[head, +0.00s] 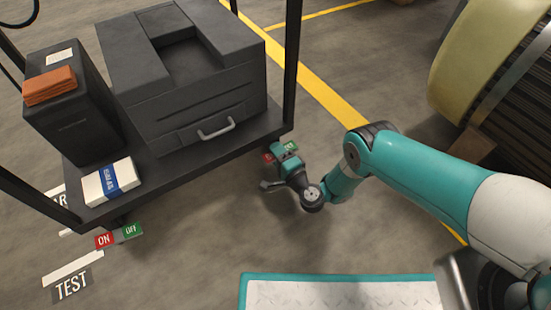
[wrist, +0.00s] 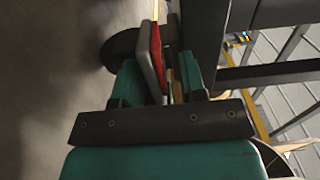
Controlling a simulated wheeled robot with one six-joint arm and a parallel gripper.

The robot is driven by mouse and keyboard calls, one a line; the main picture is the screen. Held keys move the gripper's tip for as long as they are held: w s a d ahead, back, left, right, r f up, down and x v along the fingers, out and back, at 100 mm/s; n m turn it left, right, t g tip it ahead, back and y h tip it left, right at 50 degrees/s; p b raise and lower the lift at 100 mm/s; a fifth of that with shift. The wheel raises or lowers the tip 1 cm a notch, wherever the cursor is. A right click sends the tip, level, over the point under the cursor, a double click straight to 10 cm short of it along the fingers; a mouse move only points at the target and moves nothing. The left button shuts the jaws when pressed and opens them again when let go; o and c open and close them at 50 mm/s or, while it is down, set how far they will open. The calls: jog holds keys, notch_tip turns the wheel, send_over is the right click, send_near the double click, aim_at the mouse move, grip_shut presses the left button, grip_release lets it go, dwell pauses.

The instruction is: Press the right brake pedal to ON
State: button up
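The right brake pedal is under the cart's near right corner in the head view, with a red ON half (head: 268,158) and a green OFF half (head: 291,147). My gripper (head: 279,154) is right at this pedal and partly covers it. In the wrist view my gripper (wrist: 161,82) is open, its two teal fingers apart. The red pedal plate with a grey edge (wrist: 156,55) stands beyond and between the fingertips. I cannot tell whether a finger touches it. The pedal's tilt is not clear.
The black cart (head: 190,150) carries a dark machine, a dark box and a white pack. A left pedal (head: 118,236) shows red ON and green OFF. A dark caster wheel (wrist: 120,49) is close to my fingers. A large ribbed cylinder (head: 500,80) stands at right.

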jog(key=shift+w+a, duration=0.2)
jog(key=shift+w, duration=0.05)
grip_shut()
jog(key=shift+r+n+p, duration=0.25)
jog(key=shift+n+p, duration=0.25)
jog(key=shift+p, duration=0.05)
jog(key=shift+a+n+p, duration=0.1)
jog(key=shift+n+p, duration=0.3)
jog(key=shift+n, duration=0.2)
jog(key=shift+f+n, duration=0.3)
jog(key=shift+n, duration=0.1)
grip_release()
jog(key=shift+s, duration=0.1)
